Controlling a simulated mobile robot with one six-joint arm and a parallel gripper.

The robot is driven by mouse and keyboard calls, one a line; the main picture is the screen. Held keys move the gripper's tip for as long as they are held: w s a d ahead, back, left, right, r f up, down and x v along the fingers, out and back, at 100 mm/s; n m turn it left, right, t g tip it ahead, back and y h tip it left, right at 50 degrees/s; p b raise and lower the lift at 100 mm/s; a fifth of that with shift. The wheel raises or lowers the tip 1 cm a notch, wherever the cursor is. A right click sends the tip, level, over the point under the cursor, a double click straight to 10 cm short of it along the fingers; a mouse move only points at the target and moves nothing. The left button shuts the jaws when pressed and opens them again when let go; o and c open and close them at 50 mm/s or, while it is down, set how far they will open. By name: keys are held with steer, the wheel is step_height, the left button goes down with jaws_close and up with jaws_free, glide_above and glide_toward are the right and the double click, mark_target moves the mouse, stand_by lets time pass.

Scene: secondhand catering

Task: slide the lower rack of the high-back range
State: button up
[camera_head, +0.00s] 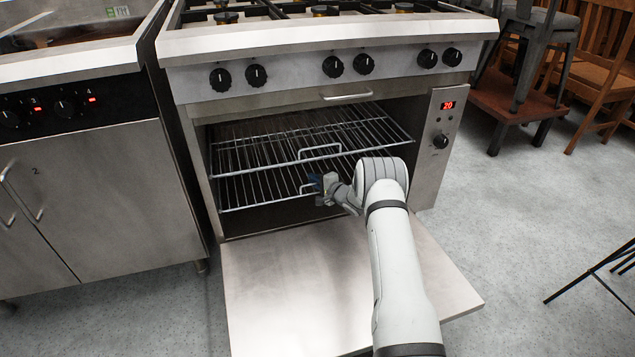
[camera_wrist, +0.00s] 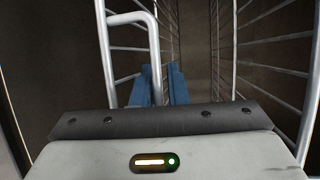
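The high-back range (camera_head: 300,80) stands with its oven door (camera_head: 290,295) folded down. Two wire racks sit in the oven: an upper rack (camera_head: 265,150) and the lower rack (camera_head: 255,190), each with a loop handle at its front. My gripper (camera_head: 322,184) is at the lower rack's handle (camera_head: 307,188) and hides its right part. In the wrist view, the handle bar (camera_wrist: 154,50) runs between the two blue fingers of my gripper (camera_wrist: 159,80). The bar is close to the left finger, with a narrow gap to the right finger.
The upper rack's handle (camera_head: 320,150) is just above my gripper. A metal cabinet (camera_head: 95,195) with dials stands at left. Stacked chairs (camera_head: 530,50) on a low wooden stand are at right.

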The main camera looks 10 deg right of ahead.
steer(key=shift+o, duration=0.2)
steer(key=shift+d, duration=0.3)
steer(key=shift+s+d+r, duration=0.1)
steer(key=shift+s+d, duration=0.05)
steer(key=shift+s, duration=0.15)
steer(key=p+v, duration=0.3)
steer(key=v, duration=0.4)
steer(key=shift+s, duration=0.1)
